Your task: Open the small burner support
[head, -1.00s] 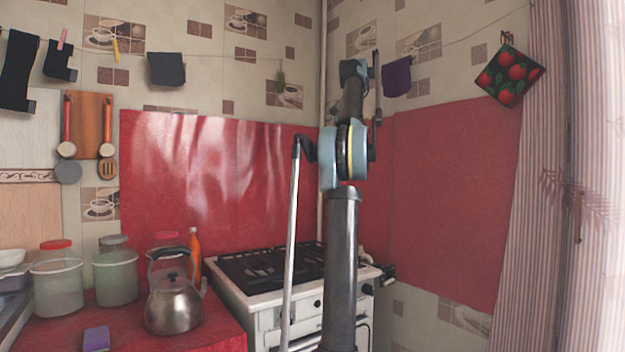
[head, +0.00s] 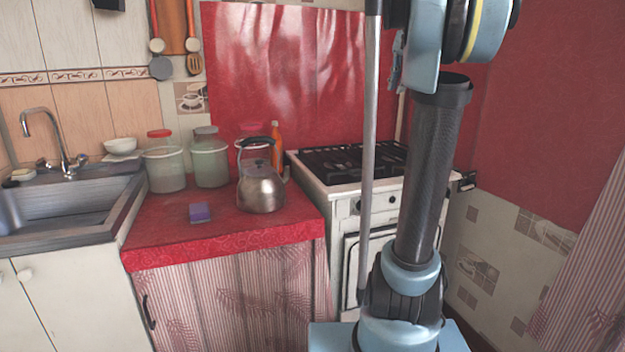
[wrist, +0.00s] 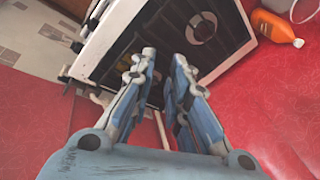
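The white stove (head: 335,190) stands at the back, right of the red counter. Black burner supports (head: 340,160) lie over its dark top, partly hidden behind my arm. In the wrist view the stove's white edge (wrist: 92,52) and a dark burner support (wrist: 203,28) show beyond my fingers. I cannot tell which support is the small one. My gripper (wrist: 165,58) has its two fingers apart with nothing between them. It points toward the stove top, and its exact distance is unclear.
A metal kettle (head: 261,188), glass jars (head: 165,168) and a purple sponge (head: 200,212) stand or lie on the red counter (head: 170,240). An orange bottle (head: 276,135) is beside the stove, also in the wrist view (wrist: 278,27). A sink (head: 70,205) is at left.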

